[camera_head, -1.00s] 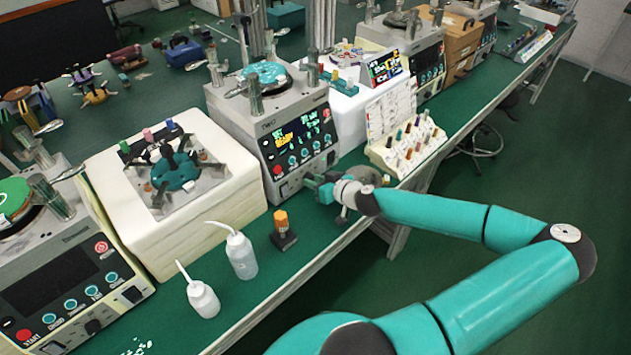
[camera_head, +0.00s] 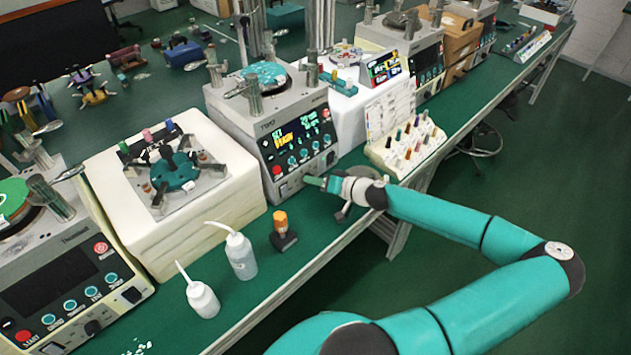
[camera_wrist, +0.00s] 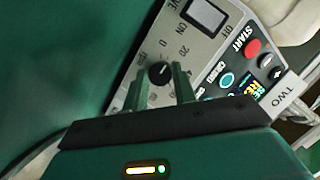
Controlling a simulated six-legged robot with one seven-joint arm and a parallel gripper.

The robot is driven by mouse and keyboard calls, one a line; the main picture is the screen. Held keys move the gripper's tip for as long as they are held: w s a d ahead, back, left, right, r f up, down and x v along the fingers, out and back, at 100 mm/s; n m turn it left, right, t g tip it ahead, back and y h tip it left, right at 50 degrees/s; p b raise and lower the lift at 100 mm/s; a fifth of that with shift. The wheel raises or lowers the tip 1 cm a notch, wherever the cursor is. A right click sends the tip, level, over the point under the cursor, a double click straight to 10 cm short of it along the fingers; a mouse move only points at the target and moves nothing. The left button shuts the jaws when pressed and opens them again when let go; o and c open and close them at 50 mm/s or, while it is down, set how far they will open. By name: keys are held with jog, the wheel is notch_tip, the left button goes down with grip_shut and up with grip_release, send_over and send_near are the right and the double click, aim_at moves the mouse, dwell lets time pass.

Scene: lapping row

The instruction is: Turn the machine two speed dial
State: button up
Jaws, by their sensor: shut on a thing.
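Machine two (camera_head: 262,128) is a pale grey lapping machine with a lit display, in the middle of the row in the head view. Its "TWO" plate (camera_wrist: 289,95) shows in the wrist view. Its black speed dial (camera_wrist: 160,72) sits on the lower front panel, with printed scale numbers around it. My gripper (camera_head: 313,182) is at the lower front of this machine and hides the dial in the head view. In the wrist view my gripper's two green fingers (camera_wrist: 158,82) stand on either side of the dial, shut on it.
In the wrist view a red START button (camera_wrist: 253,47) and a grey switch (camera_wrist: 204,17) are close by on the panel. A sample rack (camera_head: 405,148) stands right of my gripper. An orange-topped block (camera_head: 281,228) and two white bottles (camera_head: 241,256) stand near the bench front.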

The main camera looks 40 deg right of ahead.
jog(key=m+y, duration=0.1)
jog(key=m, duration=0.1)
jog(key=m+t+y, duration=0.1)
jog(key=m, duration=0.2)
jog(key=shift+d+f+m+y, duration=0.2)
jog(key=shift+m+y, duration=0.1)
jog(key=shift+t, duration=0.3)
jog(key=o, duration=1)
jog(key=v, duration=1.4)
